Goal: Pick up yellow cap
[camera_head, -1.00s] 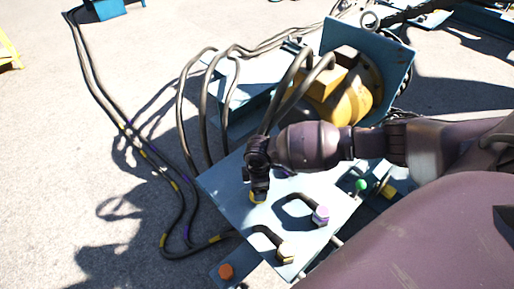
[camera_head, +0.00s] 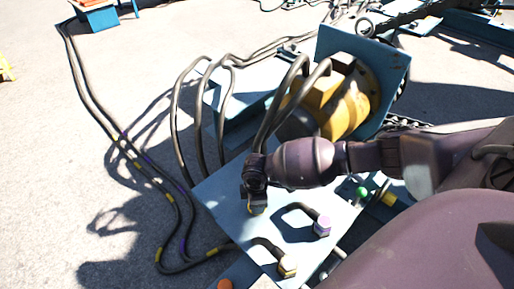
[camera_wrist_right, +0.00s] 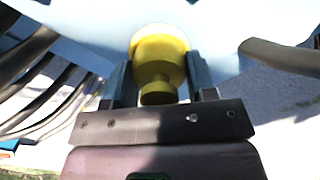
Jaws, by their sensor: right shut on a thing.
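The yellow cap (camera_wrist_right: 160,48) is round with a narrower stem, and shows between the two fingers of my right gripper (camera_wrist_right: 160,78) in the right wrist view. The fingers are shut on it from both sides. In the head view my right gripper (camera_head: 256,203) points down over the light blue panel (camera_head: 222,192), and only a small yellow bit of the cap (camera_head: 257,211) shows below the fingers. I cannot tell whether the cap touches the panel. My left gripper is not in view.
A cable with a purple-white end (camera_head: 322,226) and one with a pale yellow end (camera_head: 288,266) lie beside the gripper. A green cap (camera_head: 362,193) and an orange cap (camera_head: 225,285) sit near the panel edges. Black cables (camera_head: 177,120) arch behind, near the yellow reel (camera_head: 352,105).

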